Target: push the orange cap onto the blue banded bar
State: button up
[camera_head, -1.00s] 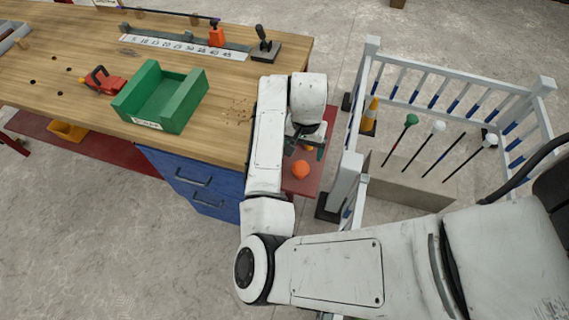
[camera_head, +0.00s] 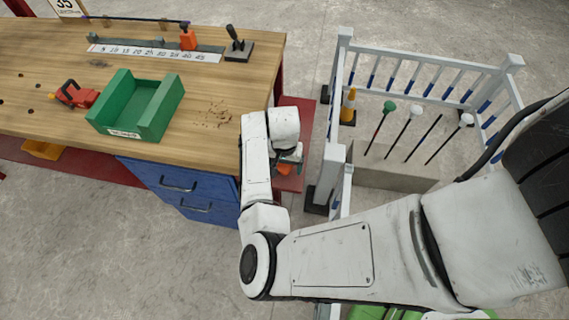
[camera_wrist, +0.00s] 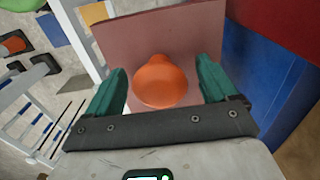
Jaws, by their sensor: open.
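The orange cap (camera_wrist: 160,82) is round and sits on the reddish shelf (camera_wrist: 135,42) beside the workbench. In the wrist view it lies between the green fingers of my open gripper (camera_wrist: 163,70), with a gap on each side. In the head view my gripper (camera_head: 290,164) is over the shelf, and the cap (camera_head: 283,170) is partly hidden by it. Several bars rise from a concrete block inside the white railing. One bar (camera_head: 427,135) has a bare top; the others carry green or white caps. I cannot make out a blue band on the bare one.
The workbench (camera_head: 210,80) holds a green bin (camera_head: 110,119) and an orange-red tool (camera_head: 75,94). Blue drawers (camera_head: 180,195) are below it. The white railing (camera_head: 420,56) surrounds the concrete block (camera_head: 390,178). An orange cone (camera_head: 348,105) stands at its left inner side.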

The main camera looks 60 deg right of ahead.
jog(key=c, duration=1.1)
jog(key=shift+r, duration=0.1)
